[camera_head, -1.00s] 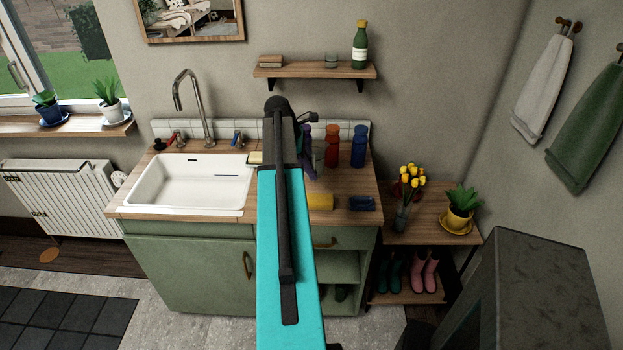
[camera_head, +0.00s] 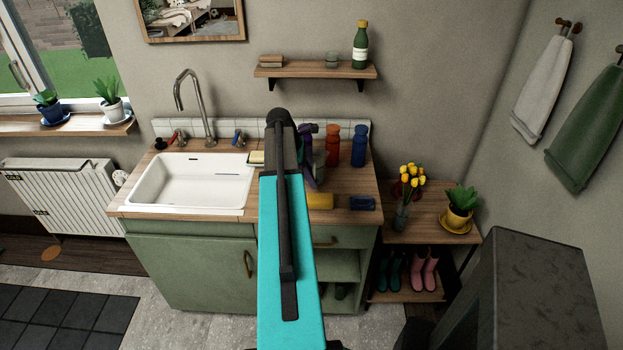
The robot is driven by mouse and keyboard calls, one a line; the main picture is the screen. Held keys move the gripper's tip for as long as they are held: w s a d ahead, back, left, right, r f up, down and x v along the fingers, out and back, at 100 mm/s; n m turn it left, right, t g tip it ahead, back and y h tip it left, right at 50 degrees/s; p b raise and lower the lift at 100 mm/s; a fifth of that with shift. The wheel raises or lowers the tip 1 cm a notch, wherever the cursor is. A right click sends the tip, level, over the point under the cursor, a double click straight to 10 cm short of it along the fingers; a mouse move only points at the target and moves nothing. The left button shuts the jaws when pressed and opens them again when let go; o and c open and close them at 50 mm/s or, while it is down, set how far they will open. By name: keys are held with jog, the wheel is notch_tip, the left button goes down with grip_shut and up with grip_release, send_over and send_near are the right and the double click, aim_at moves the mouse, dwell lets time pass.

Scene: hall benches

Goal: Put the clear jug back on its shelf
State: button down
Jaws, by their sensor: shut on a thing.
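A clear, greyish vessel, seemingly the clear jug (camera_head: 320,163), shows only in part beside the end of my arm, above the worktop. My gripper (camera_head: 310,130) is largely hidden behind my arm; a dark part of it shows at the arm's right edge. It is shut on what appears to be the jug. I cannot tell whether the jug touches the worktop. Open shelves (camera_head: 343,265) also show under the worktop.
A purple bottle (camera_head: 308,165), a red bottle (camera_head: 332,146) and a blue bottle (camera_head: 359,146) stand close by. A yellow item (camera_head: 319,202) and a blue item (camera_head: 362,203) lie in front. The sink (camera_head: 187,182) and its tall tap (camera_head: 205,105) are left.

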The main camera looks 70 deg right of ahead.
jog(key=shift+f, duration=0.1)
jog(key=c, duration=1.8)
grip_release()
jog(key=shift+b+v, duration=1.6)
jog(key=shift+v, duration=4.5)
jog(key=shift+o, duration=0.3)
jog(key=shift+d, duration=0.1)
